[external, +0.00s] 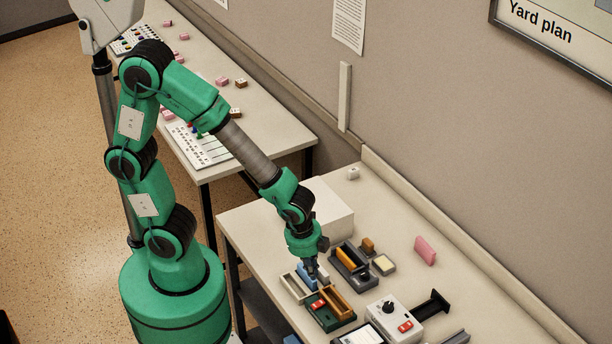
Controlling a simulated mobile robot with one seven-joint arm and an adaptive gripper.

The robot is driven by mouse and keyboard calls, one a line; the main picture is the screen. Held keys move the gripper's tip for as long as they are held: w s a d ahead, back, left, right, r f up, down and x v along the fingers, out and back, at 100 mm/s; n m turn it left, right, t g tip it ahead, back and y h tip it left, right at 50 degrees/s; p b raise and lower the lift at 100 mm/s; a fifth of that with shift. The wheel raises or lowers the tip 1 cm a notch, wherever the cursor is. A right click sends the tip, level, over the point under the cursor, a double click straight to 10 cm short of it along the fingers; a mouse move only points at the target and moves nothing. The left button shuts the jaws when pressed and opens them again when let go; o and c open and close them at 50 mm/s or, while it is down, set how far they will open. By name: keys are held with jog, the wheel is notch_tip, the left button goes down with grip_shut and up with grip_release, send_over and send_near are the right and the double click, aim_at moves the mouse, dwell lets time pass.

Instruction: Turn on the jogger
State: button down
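A light grey box with a black knob and a red rocker switch (406,326) stands on the near table, right of my gripper. It may be the jogger (382,322), but I cannot read a label. A second red switch-like part (318,304) sits on a dark green base with a wooden-coloured tray. My gripper (312,272) points down just above the small trays, beside a blue piece (303,276), left of and behind the grey box. Its fingers are too small and dark to tell open from shut. I cannot tell whether it touches the blue piece.
A dark holder with an orange block (347,260), a cream pad (384,264), a pink block (425,250) and a black bracket (432,304) lie nearby. A white box (330,210) stands behind my wrist. The wall runs along the right.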

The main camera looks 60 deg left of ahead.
dwell(0.4)
jog(key=b, duration=0.2)
send_over(320, 303)
jog(key=s, duration=0.1)
notch_tip(320, 303, down, 12)
jog(key=shift+r, duration=0.1)
jog(key=shift+w+f+b, duration=0.15)
jog(key=shift+f+b, duration=0.2)
jog(key=shift+f, duration=0.6)
